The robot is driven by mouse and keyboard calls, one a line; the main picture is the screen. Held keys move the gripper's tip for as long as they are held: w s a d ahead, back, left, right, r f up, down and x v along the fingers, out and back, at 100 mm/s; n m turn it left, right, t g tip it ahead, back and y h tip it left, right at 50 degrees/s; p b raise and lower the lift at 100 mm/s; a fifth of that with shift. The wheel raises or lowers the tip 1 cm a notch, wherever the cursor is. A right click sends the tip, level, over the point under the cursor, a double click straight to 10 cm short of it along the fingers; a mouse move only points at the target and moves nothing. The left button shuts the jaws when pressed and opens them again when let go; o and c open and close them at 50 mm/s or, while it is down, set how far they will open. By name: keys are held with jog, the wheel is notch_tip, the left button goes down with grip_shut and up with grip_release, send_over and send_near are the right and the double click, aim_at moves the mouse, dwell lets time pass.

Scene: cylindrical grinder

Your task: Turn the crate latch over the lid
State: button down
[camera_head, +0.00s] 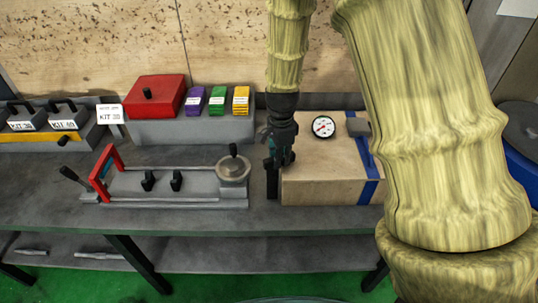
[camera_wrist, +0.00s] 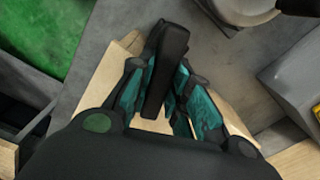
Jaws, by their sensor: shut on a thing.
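The crate (camera_head: 320,190) is a pale wooden box on the right part of the bench. A round white gauge (camera_head: 323,127) and a blue strap (camera_head: 370,172) are on it. My gripper (camera_head: 278,155) points down at the crate's left end. In the wrist view its teal-padded fingers (camera_wrist: 172,92) are shut on a black bar, the latch (camera_wrist: 167,70). The latch (camera_head: 271,182) also shows as a dark upright piece at the crate's left edge. My fingers partly hide it, and I cannot tell whether any of it lies over the lid.
A grey fixture (camera_head: 170,187) with a red handle and a round metal knob (camera_head: 233,168) stands left of the crate. Behind it is a grey block (camera_head: 190,131) with a red box and coloured cards. Kit bins (camera_head: 50,140) are at far left. Bare bench lies along the front.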

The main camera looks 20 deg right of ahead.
dwell(0.3)
jog(key=c, duration=1.3)
grip_release()
notch_tip(320, 180, up, 12)
